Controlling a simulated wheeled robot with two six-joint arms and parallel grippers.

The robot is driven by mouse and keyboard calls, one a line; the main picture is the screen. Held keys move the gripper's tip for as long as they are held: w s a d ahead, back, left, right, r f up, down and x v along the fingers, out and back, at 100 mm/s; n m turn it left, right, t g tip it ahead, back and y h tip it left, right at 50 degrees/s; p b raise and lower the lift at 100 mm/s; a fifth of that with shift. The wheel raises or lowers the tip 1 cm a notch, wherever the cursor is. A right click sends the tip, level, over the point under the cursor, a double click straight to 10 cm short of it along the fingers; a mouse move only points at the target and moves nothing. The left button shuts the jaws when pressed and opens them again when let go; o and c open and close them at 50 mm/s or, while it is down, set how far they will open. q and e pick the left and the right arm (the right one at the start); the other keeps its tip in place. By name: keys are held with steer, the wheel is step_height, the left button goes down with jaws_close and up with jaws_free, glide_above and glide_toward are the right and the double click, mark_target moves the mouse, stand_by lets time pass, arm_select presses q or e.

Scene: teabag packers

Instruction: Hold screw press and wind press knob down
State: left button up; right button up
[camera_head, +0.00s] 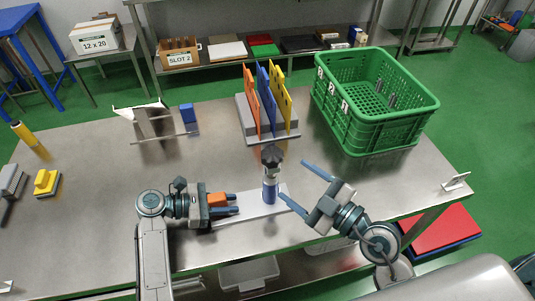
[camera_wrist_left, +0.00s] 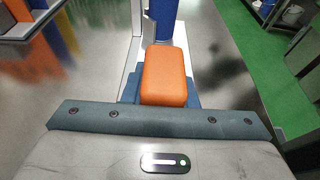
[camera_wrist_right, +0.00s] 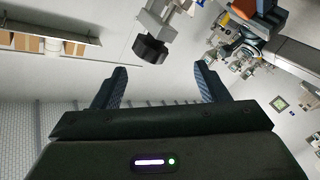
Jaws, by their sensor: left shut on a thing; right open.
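The screw press stands upright near the table's front, with a black knob (camera_head: 272,157) on top, a blue cylinder (camera_head: 270,192) below and a pale base plate (camera_head: 262,209). My left gripper (camera_head: 237,202) is low on the press's left, shut on an orange block (camera_head: 217,199). The block also shows in the left wrist view (camera_wrist_left: 165,75), in front of the blue cylinder (camera_wrist_left: 160,20). Whether the block joins the press is hidden. My right gripper (camera_head: 292,180) is open and empty, right of the press. In the right wrist view the knob (camera_wrist_right: 150,50) appears beyond the fingertips, apart from them.
A rack with orange, blue and yellow plates (camera_head: 267,138) stands just behind the press. A green crate (camera_head: 385,135) is at the back right. The table right of my right gripper is mostly clear.

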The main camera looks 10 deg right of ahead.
steer(key=n+y, duration=0.1)
steer(key=n, duration=0.3)
steer(key=n+g+y, duration=0.4)
steer(key=n+g, duration=0.1)
steer(key=n, duration=2.5)
glide_toward(262, 153)
steer(key=shift+w+d+f+x, duration=0.1)
steer(key=shift+f+x, duration=0.05)
steer(key=shift+x, duration=1.45)
steer(key=shift+w+d+f+x, duration=0.1)
steer(key=shift+f+x, duration=0.05)
steer(key=shift+x, duration=1.45)
steer(key=shift+w+f+x, duration=0.1)
steer(key=shift+f+x, duration=0.05)
steer(key=shift+x, duration=1.45)
steer(key=c, duration=1)
